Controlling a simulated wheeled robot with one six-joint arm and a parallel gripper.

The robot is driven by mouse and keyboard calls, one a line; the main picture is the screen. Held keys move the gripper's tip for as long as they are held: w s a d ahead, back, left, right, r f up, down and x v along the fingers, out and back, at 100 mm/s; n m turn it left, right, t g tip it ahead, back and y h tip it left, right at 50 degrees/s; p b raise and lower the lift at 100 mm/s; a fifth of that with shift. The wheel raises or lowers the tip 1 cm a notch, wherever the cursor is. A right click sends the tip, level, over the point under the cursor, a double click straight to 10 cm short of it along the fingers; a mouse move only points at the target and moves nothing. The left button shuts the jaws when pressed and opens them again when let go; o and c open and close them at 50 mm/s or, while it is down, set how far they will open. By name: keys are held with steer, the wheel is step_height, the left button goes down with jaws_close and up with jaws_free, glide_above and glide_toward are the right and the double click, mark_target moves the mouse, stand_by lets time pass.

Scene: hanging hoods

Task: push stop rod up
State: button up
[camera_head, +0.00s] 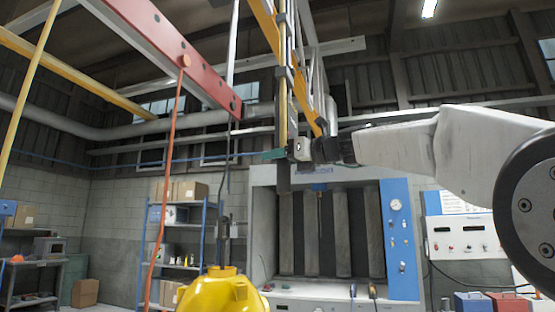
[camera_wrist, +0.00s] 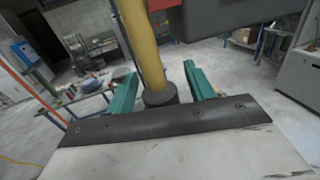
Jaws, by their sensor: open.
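A yellow upright rod (camera_head: 282,105), which looks like the stop rod, hangs at the upper middle in the head view. A dark lower piece (camera_head: 283,178) shows below it. In the wrist view the yellow rod (camera_wrist: 141,45) comes down to a dark round collar (camera_wrist: 160,96). My gripper (camera_head: 272,154) reaches in from the right at the rod's lower part. Its two teal fingers are open, one on each side of the rod in the wrist view (camera_wrist: 160,80). Gaps show on both sides near the collar. Whether a finger touches the rod is unclear.
A red beam (camera_head: 160,40) and yellow beams run overhead at the left. An orange cord (camera_head: 164,190) hangs down. A yellow hood-like body (camera_head: 222,292) hangs at the bottom middle. A grey booth (camera_head: 262,225) and blue panel (camera_head: 400,250) stand behind. Shelves (camera_head: 205,240) stand left.

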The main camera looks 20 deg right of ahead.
steer(key=v, duration=0.7)
steer(key=shift+s, duration=0.2)
steer(key=shift+d, duration=0.15)
